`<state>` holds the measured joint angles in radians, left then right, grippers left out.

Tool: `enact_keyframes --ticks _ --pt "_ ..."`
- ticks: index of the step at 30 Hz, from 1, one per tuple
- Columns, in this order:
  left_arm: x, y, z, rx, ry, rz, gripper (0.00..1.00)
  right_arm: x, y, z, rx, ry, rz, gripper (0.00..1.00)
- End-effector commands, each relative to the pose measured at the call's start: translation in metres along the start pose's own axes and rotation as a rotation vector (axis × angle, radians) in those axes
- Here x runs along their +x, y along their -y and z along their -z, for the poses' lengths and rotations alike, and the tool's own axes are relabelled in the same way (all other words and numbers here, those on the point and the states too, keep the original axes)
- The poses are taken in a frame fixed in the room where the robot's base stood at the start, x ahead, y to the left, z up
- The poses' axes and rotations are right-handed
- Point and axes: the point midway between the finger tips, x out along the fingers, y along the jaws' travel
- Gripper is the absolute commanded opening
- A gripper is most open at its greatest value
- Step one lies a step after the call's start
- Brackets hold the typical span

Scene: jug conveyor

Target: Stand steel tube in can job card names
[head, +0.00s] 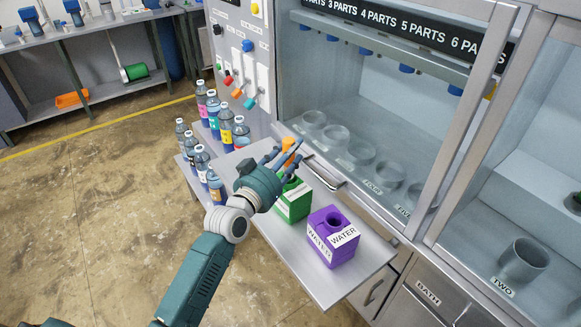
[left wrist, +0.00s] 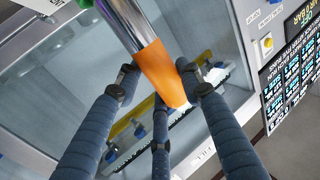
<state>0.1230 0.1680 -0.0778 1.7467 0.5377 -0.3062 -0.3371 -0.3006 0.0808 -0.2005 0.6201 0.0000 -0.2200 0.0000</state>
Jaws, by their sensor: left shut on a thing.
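My left gripper (head: 280,158) is shut on the steel tube by its orange section (head: 290,144), above the far side of the green can. In the left wrist view the fingers (left wrist: 158,82) close around that orange part, and the bare steel tube (left wrist: 122,24) runs out past the top edge. The green can (head: 293,203) has a white label I cannot read and is partly hidden by my gripper. The purple can (head: 333,236), labelled WATER, stands upright to its right. Whether the tube's lower end is inside the green can is hidden. My right gripper is not in view.
Both cans stand on a grey shelf (head: 325,288) before a glass-fronted cabinet holding several grey cups. Several labelled bottles (head: 226,125) stand at its left. The wrist view shows a dark text panel (left wrist: 290,75), too small to read. The shelf's front right is clear.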

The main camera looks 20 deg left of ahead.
Motion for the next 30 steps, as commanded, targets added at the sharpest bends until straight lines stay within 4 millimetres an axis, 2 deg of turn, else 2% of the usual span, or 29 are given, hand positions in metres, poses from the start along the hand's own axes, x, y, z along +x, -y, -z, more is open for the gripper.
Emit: enact_keyframes --ticks 5,9,12,25,26,28,30 --pt "0.000 0.000 -0.015 0.001 -0.001 -0.001 0.07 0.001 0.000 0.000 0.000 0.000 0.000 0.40" --pt "0.001 0.000 -0.038 0.001 0.001 -0.001 0.07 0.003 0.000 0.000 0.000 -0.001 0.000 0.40" --pt "0.001 0.000 -0.048 0.002 -0.001 -0.001 0.07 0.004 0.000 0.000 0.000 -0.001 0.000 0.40" --pt "0.001 0.000 -0.055 0.000 -0.002 0.000 0.07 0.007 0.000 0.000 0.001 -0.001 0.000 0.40" --pt "0.001 0.000 -0.055 0.000 -0.001 -0.001 0.41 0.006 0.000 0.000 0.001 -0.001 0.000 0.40" --pt "0.001 0.000 -0.055 0.000 0.000 -0.001 0.55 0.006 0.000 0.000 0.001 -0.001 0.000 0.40" --pt "0.001 0.000 -0.055 0.000 0.000 0.000 0.56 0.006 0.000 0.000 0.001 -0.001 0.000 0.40"
